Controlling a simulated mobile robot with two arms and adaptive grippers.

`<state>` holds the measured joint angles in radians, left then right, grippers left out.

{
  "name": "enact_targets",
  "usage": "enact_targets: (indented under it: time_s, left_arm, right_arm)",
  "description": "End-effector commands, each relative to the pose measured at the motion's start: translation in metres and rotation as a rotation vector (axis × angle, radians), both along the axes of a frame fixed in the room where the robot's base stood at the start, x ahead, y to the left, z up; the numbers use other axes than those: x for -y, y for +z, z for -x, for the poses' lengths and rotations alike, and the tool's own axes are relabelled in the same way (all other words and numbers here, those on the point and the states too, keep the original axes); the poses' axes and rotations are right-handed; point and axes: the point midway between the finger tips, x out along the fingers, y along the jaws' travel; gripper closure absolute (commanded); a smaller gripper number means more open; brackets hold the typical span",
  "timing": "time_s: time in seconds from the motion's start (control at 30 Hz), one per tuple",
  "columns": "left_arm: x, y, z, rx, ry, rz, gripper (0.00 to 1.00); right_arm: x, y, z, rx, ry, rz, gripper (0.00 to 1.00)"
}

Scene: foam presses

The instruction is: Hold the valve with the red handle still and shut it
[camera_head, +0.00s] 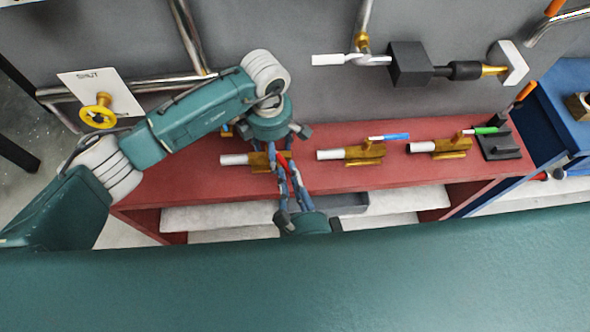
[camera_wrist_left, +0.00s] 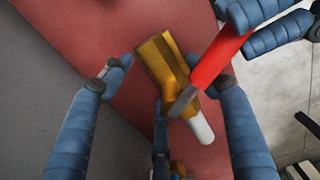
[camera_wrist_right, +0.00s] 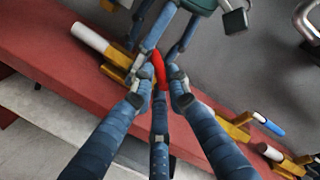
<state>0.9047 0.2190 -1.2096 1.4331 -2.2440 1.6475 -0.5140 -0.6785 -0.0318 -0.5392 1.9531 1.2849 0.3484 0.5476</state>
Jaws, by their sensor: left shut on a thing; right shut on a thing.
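The valve with the red handle has a brass body (camera_head: 260,160) and a white pipe end (camera_head: 233,159), on the red bench. In the left wrist view, its brass body (camera_wrist_left: 160,60) lies between the fingers of my left gripper (camera_wrist_left: 165,85), which comes from above and is shut on it. The red handle (camera_wrist_left: 220,55) stands out at an angle across the body. My right gripper (camera_wrist_right: 160,88) is shut on the red handle (camera_wrist_right: 158,70), from the bench's front side. In the head view, fingers of both grippers (camera_head: 283,170) hide much of the valve.
To the right on the red bench (camera_head: 300,186) stand a blue-handled valve (camera_head: 390,137) and a green-handled valve (camera_head: 487,130). Behind is a grey wall with pipes (camera_head: 190,38), a yellow handwheel (camera_head: 97,111) and a SHUT sign (camera_head: 108,90). A grey tray (camera_head: 348,203) sits below.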

Motion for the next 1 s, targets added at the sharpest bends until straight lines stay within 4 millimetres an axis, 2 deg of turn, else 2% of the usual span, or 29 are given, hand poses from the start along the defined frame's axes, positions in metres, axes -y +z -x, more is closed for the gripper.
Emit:
enact_targets:
  time_s: [0.03, 0.2, 0.83, 0.87, 0.9, 1.0]
  left_arm:
    - [0.008, -0.002, 0.003, -0.004, 0.002, 0.016, 0.83]
    - [0.01, -0.002, 0.004, -0.005, 0.0, 0.019, 0.82]
    - [0.01, -0.003, 0.005, -0.007, -0.001, 0.021, 0.82]
    - [0.01, -0.003, 0.005, -0.007, -0.001, 0.021, 0.82]
    - [0.011, -0.003, 0.005, -0.007, -0.001, 0.022, 0.84]
    - [0.009, -0.002, 0.005, -0.005, -0.002, 0.019, 0.87]
  right_arm:
    - [-0.014, -0.004, 0.005, -0.01, 0.003, -0.01, 1.0]
    - [-0.021, -0.005, 0.009, -0.012, -0.05, -0.01, 1.0]
    - [-0.024, -0.004, 0.011, -0.01, -0.088, -0.01, 1.0]
    - [-0.024, -0.004, 0.011, -0.01, -0.088, -0.01, 0.79]
    - [-0.024, -0.004, 0.011, -0.011, -0.089, -0.009, 0.71]
    - [-0.022, -0.004, 0.01, -0.008, -0.092, -0.009, 0.69]
